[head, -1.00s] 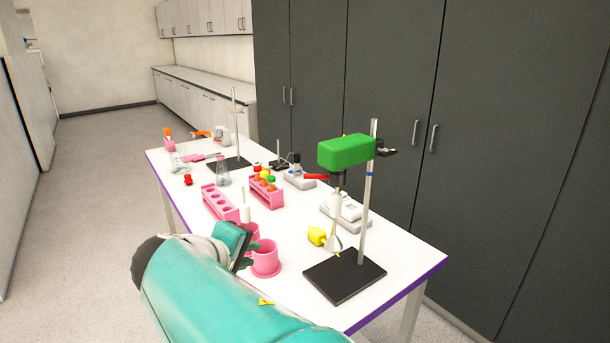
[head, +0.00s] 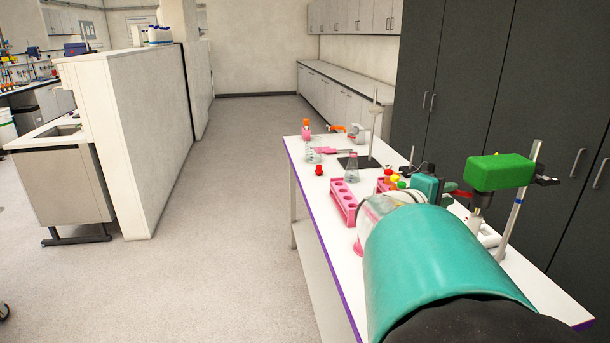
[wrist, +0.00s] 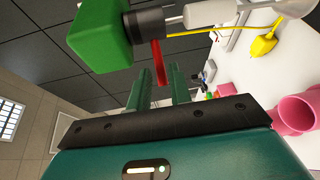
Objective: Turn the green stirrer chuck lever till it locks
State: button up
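The green stirrer (head: 500,172) is clamped on an upright metal rod (head: 518,215) at the right in the head view. In the wrist view, its green body (wrist: 100,38) is at upper left, with a black chuck (wrist: 150,28) beside it. A red lever (wrist: 158,60) sticks out from the chuck towards my gripper (wrist: 161,78). The lever also shows in the head view (head: 461,193). My gripper is open, with the lever's end in line with the gap between its fingers. I cannot tell whether either finger touches it. My arm hides part of the table.
A pink tube rack (head: 343,203) and a conical flask (head: 352,168) stand left of my arm. In the wrist view, a yellow object (wrist: 264,43) and pink beakers (wrist: 298,112) are at the right. Dark cabinets (head: 470,80) stand behind; open floor (head: 210,230) lies left.

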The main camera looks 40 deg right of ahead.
aim_at(453, 193)
jog(key=d, duration=0.5)
jog(key=shift+s+d+f, duration=0.15)
jog(key=shift+s+f, duration=0.05)
jog(key=shift+f, duration=0.1)
grip_shut()
